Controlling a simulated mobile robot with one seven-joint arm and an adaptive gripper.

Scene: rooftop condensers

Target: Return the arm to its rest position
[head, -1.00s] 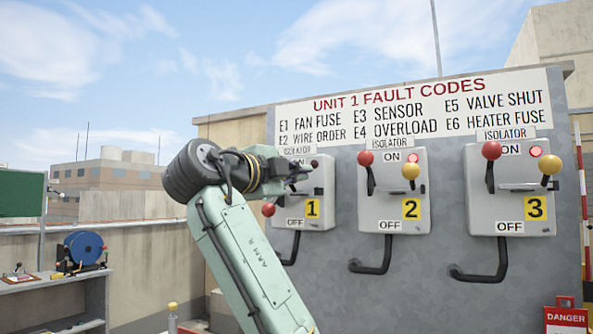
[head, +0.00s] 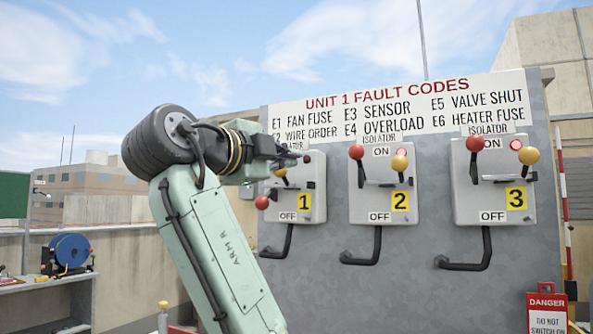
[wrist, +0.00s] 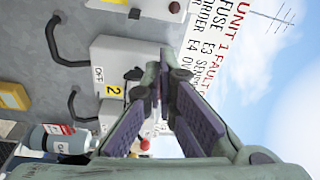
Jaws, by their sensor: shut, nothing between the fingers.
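My arm (head: 213,235) is raised on the left in the head view, bent at a dark joint. My gripper (head: 300,158) points right, in front of the upper left part of the isolator 1 box (head: 314,222). It looks apart from the box, but the gap is hard to judge. In the wrist view my gripper (wrist: 163,65) shows two purple-padded fingers meeting at the tips, with nothing between them. The gripper hides part of isolator 1's top.
Isolator 2 (head: 375,200) and isolator 3 (head: 490,205) stand right of isolator 1 on a grey panel (head: 410,290). Black handles stick out below the boxes. A danger sign (head: 546,312) is at lower right. A bench with a blue reel (head: 70,252) is at far left.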

